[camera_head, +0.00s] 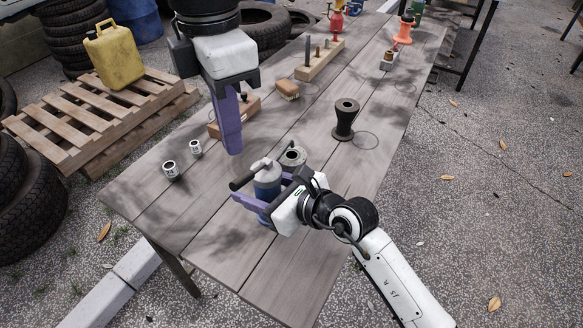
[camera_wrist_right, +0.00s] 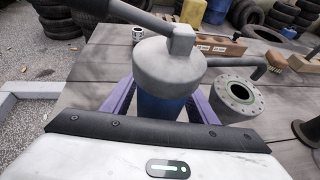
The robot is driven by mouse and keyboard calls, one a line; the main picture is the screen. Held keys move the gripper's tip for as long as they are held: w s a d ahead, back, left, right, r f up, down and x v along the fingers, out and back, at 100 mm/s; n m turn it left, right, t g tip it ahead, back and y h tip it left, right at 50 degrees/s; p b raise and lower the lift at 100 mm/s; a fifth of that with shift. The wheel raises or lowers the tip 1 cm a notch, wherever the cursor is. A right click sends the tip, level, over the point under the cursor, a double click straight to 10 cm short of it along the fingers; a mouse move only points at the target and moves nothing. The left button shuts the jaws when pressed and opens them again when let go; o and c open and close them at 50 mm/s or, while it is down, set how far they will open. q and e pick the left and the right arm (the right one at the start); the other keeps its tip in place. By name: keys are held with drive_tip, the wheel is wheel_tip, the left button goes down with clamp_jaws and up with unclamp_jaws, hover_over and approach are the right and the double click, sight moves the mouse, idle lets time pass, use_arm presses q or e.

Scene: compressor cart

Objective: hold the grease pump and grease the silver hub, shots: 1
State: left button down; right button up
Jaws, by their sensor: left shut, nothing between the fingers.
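The grease pump (camera_head: 267,183) has a blue body, a grey cap and a dark handle pointing left; it also shows in the right wrist view (camera_wrist_right: 168,70). My right gripper (camera_head: 262,200) has its purple fingers on both sides of the blue body, shut on it. Whether the pump's base touches the table is hidden. The silver hub (camera_head: 292,156) stands just beyond the pump, its bolted flange and dark bore visible in the right wrist view (camera_wrist_right: 238,97). The pump's grey spout reaches over the hub's far side there. My left gripper (camera_head: 234,149) is shut and empty, pointing down, above and left of the pump.
A black spool-shaped hub (camera_head: 345,120) stands right of the silver hub. Two small silver sockets (camera_head: 171,171) stand at the left edge. A brush (camera_head: 287,90), a wooden block with pegs (camera_head: 319,61) and an orange-red funnel shape (camera_head: 404,33) are farther back. The near tabletop is clear.

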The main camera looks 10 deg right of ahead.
drive_tip(key=shift+o, duration=0.9)
